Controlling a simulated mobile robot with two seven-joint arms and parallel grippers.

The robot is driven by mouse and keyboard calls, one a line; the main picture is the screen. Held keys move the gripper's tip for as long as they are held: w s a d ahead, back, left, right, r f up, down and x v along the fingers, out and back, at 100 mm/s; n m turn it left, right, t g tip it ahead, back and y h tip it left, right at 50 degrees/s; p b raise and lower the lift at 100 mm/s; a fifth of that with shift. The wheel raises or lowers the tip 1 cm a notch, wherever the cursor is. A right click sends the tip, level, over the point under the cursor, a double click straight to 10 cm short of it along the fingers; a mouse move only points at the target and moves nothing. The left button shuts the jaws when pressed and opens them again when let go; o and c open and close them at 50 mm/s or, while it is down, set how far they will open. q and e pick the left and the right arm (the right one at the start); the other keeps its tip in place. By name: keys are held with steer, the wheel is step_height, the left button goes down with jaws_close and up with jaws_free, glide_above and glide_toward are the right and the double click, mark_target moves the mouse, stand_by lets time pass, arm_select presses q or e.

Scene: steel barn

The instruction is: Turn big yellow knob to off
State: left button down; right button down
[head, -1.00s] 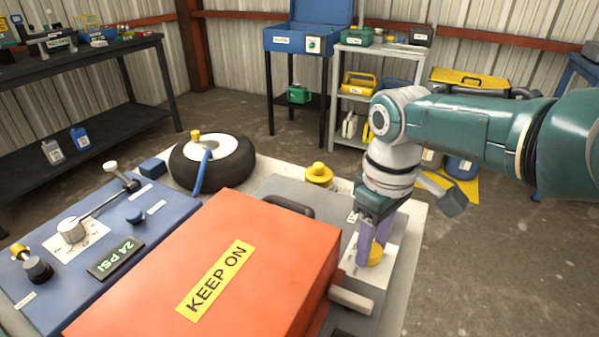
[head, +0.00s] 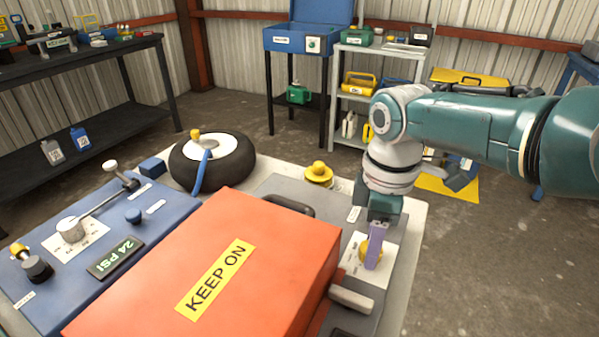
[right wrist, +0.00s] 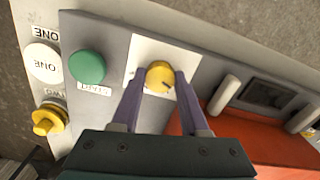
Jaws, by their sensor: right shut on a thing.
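The big yellow knob (head: 366,251) sits on a white dial plate (head: 352,268) on the grey panel to the right of the orange box. My right gripper (head: 374,257) points down at it, with purple fingers on its sides. In the right wrist view the yellow knob (right wrist: 160,73) is between the two fingertips of my gripper (right wrist: 162,84), and a dark mark shows on its face. The dial's lettering is too small or hidden to read. My left gripper is out of view.
The orange box (head: 270,240) labelled KEEP ON stands close left of the knob. A grey handle (head: 351,299) lies just in front. Open floor lies right.

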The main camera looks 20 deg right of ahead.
stand_by(0.3)
steer(key=shift+c, duration=2.1)
jaws_free()
steer(key=shift+r+p, duration=0.3)
steer(key=shift+r, duration=0.15)
step_height(320, 180, up, 9)
steer(key=p, duration=0.4)
